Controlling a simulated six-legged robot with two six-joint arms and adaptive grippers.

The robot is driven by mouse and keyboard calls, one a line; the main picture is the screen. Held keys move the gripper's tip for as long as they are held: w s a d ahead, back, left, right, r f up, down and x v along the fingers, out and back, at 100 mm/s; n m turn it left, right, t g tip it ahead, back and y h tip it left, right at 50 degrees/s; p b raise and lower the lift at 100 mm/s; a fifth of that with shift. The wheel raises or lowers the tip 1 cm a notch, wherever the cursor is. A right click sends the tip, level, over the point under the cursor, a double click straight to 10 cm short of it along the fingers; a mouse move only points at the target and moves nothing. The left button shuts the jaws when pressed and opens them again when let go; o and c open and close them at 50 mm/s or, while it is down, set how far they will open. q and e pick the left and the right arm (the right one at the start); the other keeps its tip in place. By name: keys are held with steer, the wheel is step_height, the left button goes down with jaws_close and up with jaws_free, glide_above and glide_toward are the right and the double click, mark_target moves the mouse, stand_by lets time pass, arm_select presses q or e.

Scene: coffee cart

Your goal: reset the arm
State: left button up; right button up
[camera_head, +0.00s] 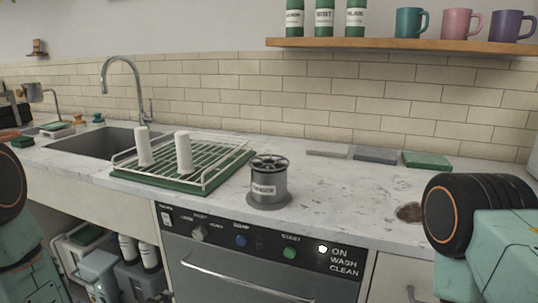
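Parts of my two arms show at the left and right edges of the head view, as teal links with dark round joints. Neither gripper is in view, so I cannot see their fingers or whether they hold anything. A grey metal cylinder with a spoked top and a white label (267,181) stands upright on the counter (330,205), right of the dish rack. No arm touches it.
A dish rack on a green mat (217,179) holds two white upright objects (184,153). A sink (95,143) with a tap (122,62) lies behind left. A dishwasher (255,268) is below. A shelf (400,43) carries mugs and canisters. Flat blocks (375,154) lie near the wall.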

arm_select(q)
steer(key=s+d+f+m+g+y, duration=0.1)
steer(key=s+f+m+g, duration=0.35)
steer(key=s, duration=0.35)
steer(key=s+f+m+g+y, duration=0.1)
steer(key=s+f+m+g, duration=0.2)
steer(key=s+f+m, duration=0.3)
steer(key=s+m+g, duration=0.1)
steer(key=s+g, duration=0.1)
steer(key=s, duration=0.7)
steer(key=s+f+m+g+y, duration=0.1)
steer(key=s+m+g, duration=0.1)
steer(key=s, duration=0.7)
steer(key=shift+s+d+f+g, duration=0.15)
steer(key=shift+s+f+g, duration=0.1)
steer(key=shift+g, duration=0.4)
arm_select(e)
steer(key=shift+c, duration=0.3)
